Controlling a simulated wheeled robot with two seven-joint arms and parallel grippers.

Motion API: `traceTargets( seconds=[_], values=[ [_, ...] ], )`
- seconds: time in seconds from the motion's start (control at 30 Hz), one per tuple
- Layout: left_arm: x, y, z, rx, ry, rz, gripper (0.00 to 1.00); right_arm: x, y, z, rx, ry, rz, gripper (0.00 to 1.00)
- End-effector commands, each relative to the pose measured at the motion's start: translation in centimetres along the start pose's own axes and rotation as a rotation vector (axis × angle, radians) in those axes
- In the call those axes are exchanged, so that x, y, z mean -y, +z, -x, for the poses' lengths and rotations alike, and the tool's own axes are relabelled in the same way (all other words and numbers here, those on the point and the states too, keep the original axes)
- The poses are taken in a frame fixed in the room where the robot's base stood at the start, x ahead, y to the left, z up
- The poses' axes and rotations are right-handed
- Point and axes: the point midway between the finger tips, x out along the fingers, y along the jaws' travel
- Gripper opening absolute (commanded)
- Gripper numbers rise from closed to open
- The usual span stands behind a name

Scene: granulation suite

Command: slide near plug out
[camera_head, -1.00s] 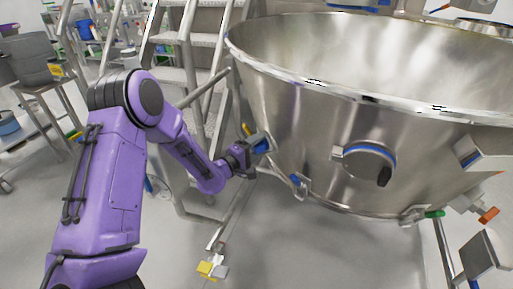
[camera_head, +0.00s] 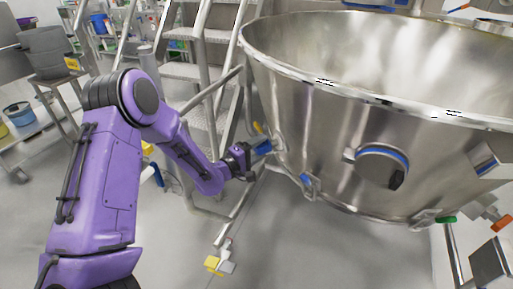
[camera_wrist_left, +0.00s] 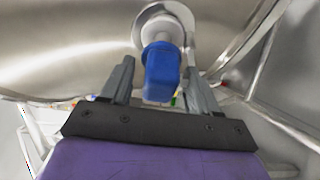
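The near plug (camera_head: 263,147) is a blue handle on the left side wall of the big steel bowl (camera_head: 325,130). In the left wrist view the blue plug (camera_wrist_left: 161,72) stands in front of a round steel port (camera_wrist_left: 165,27), joined to it by a pale stem. My left gripper (camera_head: 252,153) is at the plug. In the wrist view the two grey fingers of this gripper (camera_wrist_left: 158,78) are apart, one on each side of the plug's near end, with a visible gap on both sides. My right gripper is not in view.
Metal stairs (camera_head: 200,75) with rails stand behind my left arm, close to the bowl's left side. A round side port (camera_head: 382,165) with a black knob is on the bowl's front. A yellow and grey pedal (camera_head: 220,265) lies on the floor, which is mostly clear below the bowl.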

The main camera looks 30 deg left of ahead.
Motion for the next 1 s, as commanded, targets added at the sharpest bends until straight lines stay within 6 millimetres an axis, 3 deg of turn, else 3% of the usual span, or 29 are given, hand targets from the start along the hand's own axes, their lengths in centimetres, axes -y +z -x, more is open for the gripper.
traceTargets(
  seconds=[0.3, 0.7, 0.83, 1.0],
  values=[
    [-0.1, -0.1, 0.6, 0.0, 0.0, 0.0, 0.6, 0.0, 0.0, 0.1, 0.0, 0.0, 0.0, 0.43],
    [-0.1, 0.0, 9.0, -0.002, -0.001, 0.003, 0.6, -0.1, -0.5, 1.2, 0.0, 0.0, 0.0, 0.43],
    [-0.1, 0.0, 10.4, 0.0, 0.0, 0.001, 0.6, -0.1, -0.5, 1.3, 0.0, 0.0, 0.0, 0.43],
    [0.0, 0.0, 10.6, -0.001, 0.001, 0.0, 0.6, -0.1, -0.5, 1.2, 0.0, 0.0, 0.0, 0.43]
  ],
)
